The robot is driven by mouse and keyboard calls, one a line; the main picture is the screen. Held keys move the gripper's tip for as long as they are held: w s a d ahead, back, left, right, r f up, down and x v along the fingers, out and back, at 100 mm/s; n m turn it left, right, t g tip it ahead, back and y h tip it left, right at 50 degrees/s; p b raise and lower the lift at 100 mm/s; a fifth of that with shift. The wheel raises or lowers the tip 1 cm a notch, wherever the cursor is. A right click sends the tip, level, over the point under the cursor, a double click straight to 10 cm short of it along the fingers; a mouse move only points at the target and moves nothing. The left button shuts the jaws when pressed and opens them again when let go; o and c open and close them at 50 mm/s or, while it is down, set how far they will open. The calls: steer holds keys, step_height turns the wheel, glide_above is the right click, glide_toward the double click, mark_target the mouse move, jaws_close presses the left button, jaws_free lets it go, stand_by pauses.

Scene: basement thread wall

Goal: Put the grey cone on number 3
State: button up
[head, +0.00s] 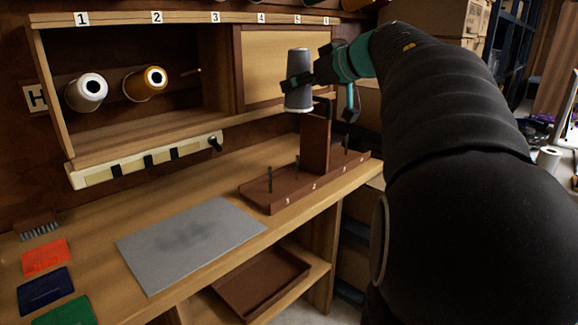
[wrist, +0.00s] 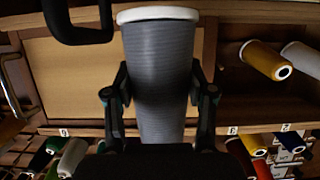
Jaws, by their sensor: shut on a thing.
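My gripper (head: 300,84) is shut on the grey cone (head: 298,62) and holds it upright in the air, above the brown peg stand and in front of a wooden panel. In the wrist view the grey cone (wrist: 158,65) sits between both fingers of my gripper (wrist: 160,90), its white rim toward the top edge. The number 3 label (head: 215,17) is on the shelf's top rail. A bare wooden peg (head: 191,72) sticks out of the cubby's back below it, right of the yellow cone (head: 145,84). The white cone (head: 87,92) is under label 1.
The brown peg stand (head: 262,195) on the bench has thin upright pins and small numbers along its front. A grey mat (head: 190,242) and coloured cloth squares (head: 46,255) lie left. A rail with dark clips (head: 150,160) runs below the cubby. A closed panel (head: 270,60) is right of it.

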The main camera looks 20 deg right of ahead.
mark_target(297, 156)
steer(key=f, duration=1.3)
steer(key=shift+a+f, duration=0.1)
steer(key=shift+a, duration=0.1)
steer(key=shift+f+b, duration=0.65)
steer(key=shift+f, duration=1.4)
steer(key=shift+f, duration=0.15)
steer(key=o, duration=1)
steer(key=shift+s+d+r, duration=0.15)
steer(key=shift+s+r, duration=0.15)
steer(key=p+v, duration=0.1)
steer(key=v, duration=1)
steer(key=shift+s+d+r, duration=0.1)
steer(key=shift+s, duration=0.1)
